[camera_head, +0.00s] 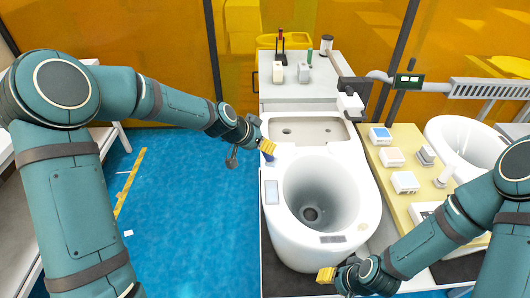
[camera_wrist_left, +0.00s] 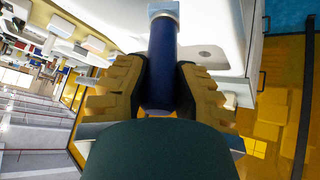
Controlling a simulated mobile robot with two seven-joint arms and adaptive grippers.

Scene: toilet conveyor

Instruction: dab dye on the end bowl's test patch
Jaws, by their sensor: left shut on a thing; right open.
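The end bowl (camera_head: 370,190) is a white toilet with a round grey basin, standing on a dark belt in the middle of the head view. A pale grey rectangular panel (camera_head: 271,192) is on its left rim, and a small grey label (camera_head: 333,239) is at its front. I cannot tell which is the test patch. My left gripper (camera_head: 268,148) is at the bowl's back left, shut on a blue cylindrical dabber. The dabber (camera_wrist_left: 163,62) has a pale end that points away from the gripper. My right gripper (camera_head: 326,275) is open and empty, low in front of the bowl.
A yellow bench (camera_head: 408,153) on the right holds several small white boxes and a blue-topped box (camera_head: 380,136). Another white bowl (camera_head: 464,145) stands farther right. A white cabinet (camera_head: 300,92) with small items is behind. The blue floor (camera_head: 190,220) on the left is mostly clear.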

